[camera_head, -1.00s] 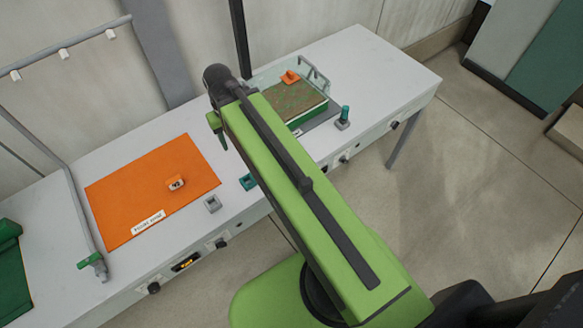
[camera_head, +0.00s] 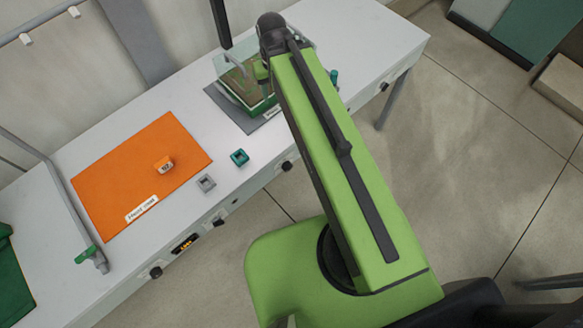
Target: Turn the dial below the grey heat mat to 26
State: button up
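The grey heat mat (camera_head: 222,108) lies on the bench, right of the orange mat, under a planted tray with clear walls. On the bench front below it, a black knob (camera_head: 287,166) shows just left of my arm. Another black knob (camera_head: 383,87) is farther right. My arm covers the front between them, so I cannot tell which is the mat's dial, and no setting is readable. My gripper (camera_head: 262,72) shows only as a small green part beside the arm's far end, over the tray in the picture. Its fingers are not clear, and I see no contact with a knob.
A grey holder (camera_head: 206,183) and a teal holder (camera_head: 239,157) stand near the bench edge. A lit display (camera_head: 186,244) sits between two more knobs.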

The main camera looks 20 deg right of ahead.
aim_at(287, 166)
jog(key=z, duration=1.2)
jog(key=k, duration=2)
jog(key=u, duration=1.45)
jog(key=i, duration=0.5)
